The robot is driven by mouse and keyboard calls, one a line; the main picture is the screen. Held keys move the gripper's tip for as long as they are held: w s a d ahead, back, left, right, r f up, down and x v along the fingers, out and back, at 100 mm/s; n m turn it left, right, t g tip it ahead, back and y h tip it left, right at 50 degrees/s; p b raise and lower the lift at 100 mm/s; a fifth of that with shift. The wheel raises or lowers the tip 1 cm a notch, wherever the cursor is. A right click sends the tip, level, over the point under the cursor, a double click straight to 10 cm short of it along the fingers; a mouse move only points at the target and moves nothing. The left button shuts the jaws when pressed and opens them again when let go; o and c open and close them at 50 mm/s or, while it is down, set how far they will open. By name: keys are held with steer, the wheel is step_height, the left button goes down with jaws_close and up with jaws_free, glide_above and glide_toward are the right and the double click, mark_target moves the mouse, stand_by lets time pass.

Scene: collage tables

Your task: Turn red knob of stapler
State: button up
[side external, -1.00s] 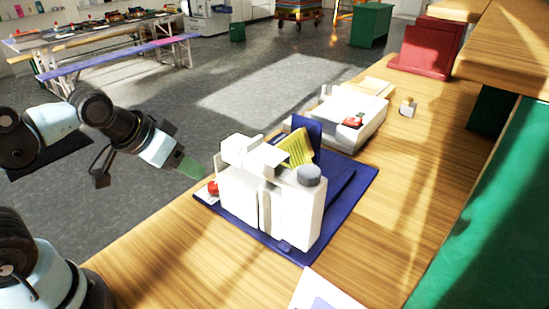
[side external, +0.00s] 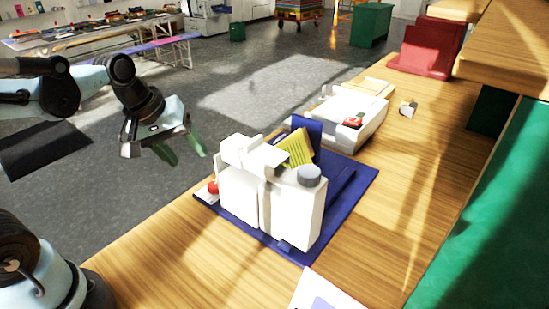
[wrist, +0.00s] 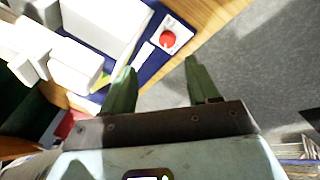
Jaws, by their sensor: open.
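The white stapler (side external: 290,205) stands upright on a dark blue mat (side external: 362,186) on the wooden table. Its red knob (side external: 213,187) sits low on the stapler's left side in the side view, partly hidden by the body. In the wrist view the red knob (wrist: 167,40) is round, on a small white plate, above and between the fingertips. My gripper (side external: 188,157) is in the air left of the stapler, above and apart from the knob. Its two green fingers are spread with nothing between them; they also show in the wrist view (wrist: 160,68).
A white device (side external: 345,115) with a red part stands behind the stapler. A small item (side external: 408,108) and a dark red box (side external: 425,48) are farther back. A white card (side external: 325,290) lies at the front. Bare wood lies right of the mat.

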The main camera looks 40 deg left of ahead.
mark_target(214, 184)
steer(key=w+a+f+n+g+h, duration=0.1)
steer(key=w+a+n+g+h, duration=0.35)
steer(key=n, duration=0.95)
steer(key=shift+t+y, duration=0.65)
steer(key=shift+t, duration=0.1)
steer(key=x, duration=0.8)
steer(key=a+x, duration=0.1)
steer(key=x, duration=0.3)
steer(key=shift+f, duration=0.15)
steer(key=c, duration=1)
